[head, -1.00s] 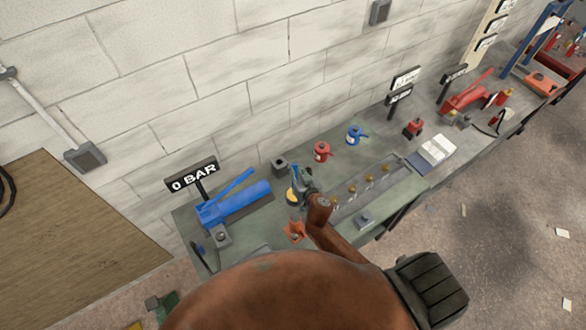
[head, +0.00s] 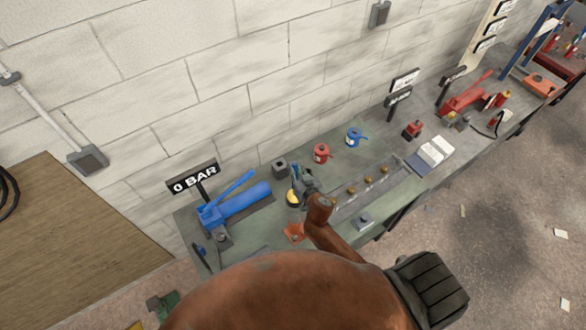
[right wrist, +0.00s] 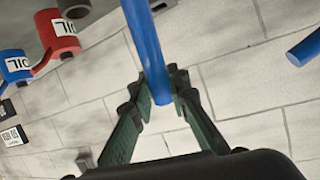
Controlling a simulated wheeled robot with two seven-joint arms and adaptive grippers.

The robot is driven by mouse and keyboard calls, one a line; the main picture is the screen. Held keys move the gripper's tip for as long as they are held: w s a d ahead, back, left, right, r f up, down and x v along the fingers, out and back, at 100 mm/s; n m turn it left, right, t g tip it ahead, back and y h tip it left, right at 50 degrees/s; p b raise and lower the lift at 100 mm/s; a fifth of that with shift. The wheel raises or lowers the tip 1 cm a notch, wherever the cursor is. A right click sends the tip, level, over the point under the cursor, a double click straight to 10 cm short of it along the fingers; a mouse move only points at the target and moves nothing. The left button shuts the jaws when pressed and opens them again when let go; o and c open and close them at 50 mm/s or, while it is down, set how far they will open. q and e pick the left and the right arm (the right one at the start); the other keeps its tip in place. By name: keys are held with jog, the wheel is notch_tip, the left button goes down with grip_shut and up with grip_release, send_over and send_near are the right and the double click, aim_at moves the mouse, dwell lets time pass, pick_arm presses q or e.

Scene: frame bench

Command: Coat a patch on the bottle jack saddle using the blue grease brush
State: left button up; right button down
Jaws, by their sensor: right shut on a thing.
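My right gripper (head: 303,183) is shut on the blue grease brush (head: 296,171), over the green bench. In the right wrist view the brush's blue handle (right wrist: 147,45) runs between the fingers (right wrist: 157,97); its bristles are out of sight. My left gripper is not in view.
A blue hand pump (head: 238,202) lies left, by a "0 BAR" sign (head: 193,177). A red can (head: 321,153) and a blue can (head: 354,137) stand behind. The block wall bounds the back.

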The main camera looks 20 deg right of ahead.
jog(key=shift+r+p, duration=2.15)
jog(key=shift+r, duration=0.5)
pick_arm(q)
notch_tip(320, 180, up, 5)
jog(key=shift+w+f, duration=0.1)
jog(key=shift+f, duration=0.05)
pick_arm(e)
jog(key=shift+a, duration=0.1)
